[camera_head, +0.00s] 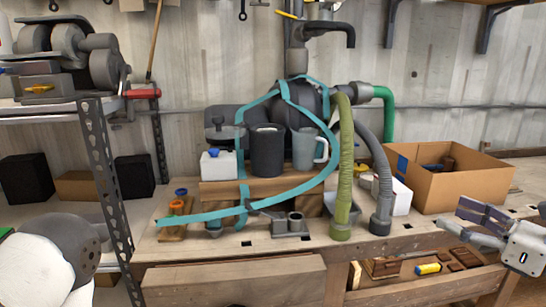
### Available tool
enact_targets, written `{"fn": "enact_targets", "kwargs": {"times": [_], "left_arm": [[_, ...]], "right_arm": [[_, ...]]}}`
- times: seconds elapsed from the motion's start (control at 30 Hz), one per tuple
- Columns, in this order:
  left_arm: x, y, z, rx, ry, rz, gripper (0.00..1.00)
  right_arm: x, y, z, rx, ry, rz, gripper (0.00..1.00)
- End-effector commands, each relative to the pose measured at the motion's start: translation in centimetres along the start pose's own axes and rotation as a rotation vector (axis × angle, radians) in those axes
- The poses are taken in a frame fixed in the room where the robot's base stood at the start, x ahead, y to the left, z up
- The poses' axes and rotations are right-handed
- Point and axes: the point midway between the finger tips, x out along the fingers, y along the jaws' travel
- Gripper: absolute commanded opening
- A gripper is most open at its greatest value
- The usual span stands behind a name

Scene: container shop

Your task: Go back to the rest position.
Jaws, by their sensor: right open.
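My right gripper (455,219) is at the right edge, over the right front part of the wooden workbench (390,248). Its fingers point left, are spread apart and hold nothing. It appears in front of the bench, below the open cardboard box in the picture. My left arm shows only as a white and grey rounded part in the bottom left corner. My left gripper is out of the picture.
A metal shelf post (108,175) stands close to my left arm. The bench carries a dark cup (267,152), a grey mug (305,148), green (344,165) and grey hoses (377,165), and the cardboard box (455,188). A yellow-blue item (428,268) lies below.

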Motion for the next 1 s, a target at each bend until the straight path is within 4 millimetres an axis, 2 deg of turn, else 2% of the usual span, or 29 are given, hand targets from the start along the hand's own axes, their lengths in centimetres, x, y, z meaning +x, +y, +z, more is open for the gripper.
{"fn": "enact_targets", "kwargs": {"times": [0.07,0.13,0.2,0.27,0.3,0.37,0.4,0.47,0.5,0.6,0.7,0.83,1.0], "left_arm": [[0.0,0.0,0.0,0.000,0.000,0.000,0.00],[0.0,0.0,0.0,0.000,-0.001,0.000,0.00],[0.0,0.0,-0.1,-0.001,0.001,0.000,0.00],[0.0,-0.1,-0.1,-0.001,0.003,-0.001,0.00],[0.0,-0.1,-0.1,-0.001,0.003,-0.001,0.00],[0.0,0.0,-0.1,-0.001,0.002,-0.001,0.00],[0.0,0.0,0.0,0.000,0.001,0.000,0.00],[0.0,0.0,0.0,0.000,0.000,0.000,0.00],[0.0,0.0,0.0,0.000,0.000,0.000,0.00],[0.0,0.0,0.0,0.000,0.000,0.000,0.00],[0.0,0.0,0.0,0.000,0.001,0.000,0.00],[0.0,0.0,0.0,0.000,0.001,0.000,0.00],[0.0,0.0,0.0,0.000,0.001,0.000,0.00]], "right_arm": [[2.0,3.6,-4.2,-0.077,0.147,0.085,0.71],[3.0,7.2,-8.8,-0.174,0.296,0.175,0.71],[3.0,10.9,-13.6,-0.286,0.444,0.283,0.71],[2.1,14.3,-17.9,-0.399,0.568,0.396,0.71],[1.0,16.5,-20.8,-0.484,0.649,0.482,0.71],[-1.6,19.9,-24.9,-0.629,0.761,0.635,0.71],[-3.8,22.0,-27.5,-0.734,0.825,0.752,0.71],[-7.9,24.9,-30.9,-0.912,0.899,0.957,0.71],[-11.0,26.6,-32.7,-1.041,0.924,1.108,0.71],[-18.4,29.5,-35.2,-1.363,0.882,1.501,0.71],[-22.8,30.8,-35.5,-1.591,0.744,1.778,0.71],[-24.9,31.5,-35.2,-1.730,0.610,1.936,0.71],[-25.0,31.6,-35.2,-1.753,0.587,1.953,0.71]]}}
